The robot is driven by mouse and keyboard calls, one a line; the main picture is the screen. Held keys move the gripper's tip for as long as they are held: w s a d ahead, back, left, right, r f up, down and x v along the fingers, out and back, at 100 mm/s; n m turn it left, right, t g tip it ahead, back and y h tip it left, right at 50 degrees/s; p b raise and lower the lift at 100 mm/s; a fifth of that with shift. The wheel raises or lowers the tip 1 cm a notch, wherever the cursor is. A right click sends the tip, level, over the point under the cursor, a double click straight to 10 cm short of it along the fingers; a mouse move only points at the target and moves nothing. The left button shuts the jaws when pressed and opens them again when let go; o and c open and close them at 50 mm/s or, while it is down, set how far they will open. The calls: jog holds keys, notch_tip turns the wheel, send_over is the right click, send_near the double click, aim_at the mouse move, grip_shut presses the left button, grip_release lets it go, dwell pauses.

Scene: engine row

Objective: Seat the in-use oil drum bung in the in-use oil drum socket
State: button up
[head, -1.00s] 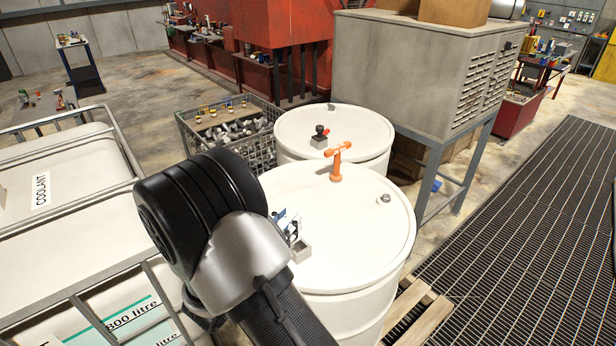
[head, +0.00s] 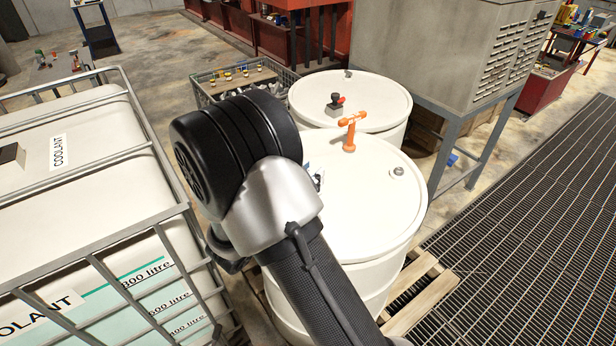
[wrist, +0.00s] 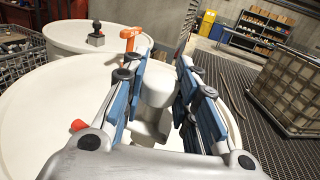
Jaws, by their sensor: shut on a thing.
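The front white oil drum (head: 375,215) carries an orange T-shaped fitting (head: 349,133) and a small grey cap (head: 398,171) on its lid. My gripper (wrist: 160,85) is over this lid. Its blue-padded fingers are closed around a pale rounded piece, the bung (wrist: 158,86), in the wrist view. A pale lower part shows beneath it; I cannot tell whether it belongs to the bung or to something on the lid. In the head view my arm hides most of the gripper; only a bit of a finger (head: 316,179) shows. I cannot make out the socket.
A second white drum (head: 375,98) stands behind, with a grey block and dark knob (head: 335,104) on its lid. A caged coolant tank (head: 60,190) is at left, and a wire basket (head: 240,80) is behind. A grey cabinet (head: 465,50) is behind right; floor grating (head: 530,220) lies right.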

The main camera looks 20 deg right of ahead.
jog(key=shift+f+b, duration=3.05)
jog(key=shift+f, duration=1.1)
jog(key=o, duration=1.2)
jog(key=v, duration=1.2)
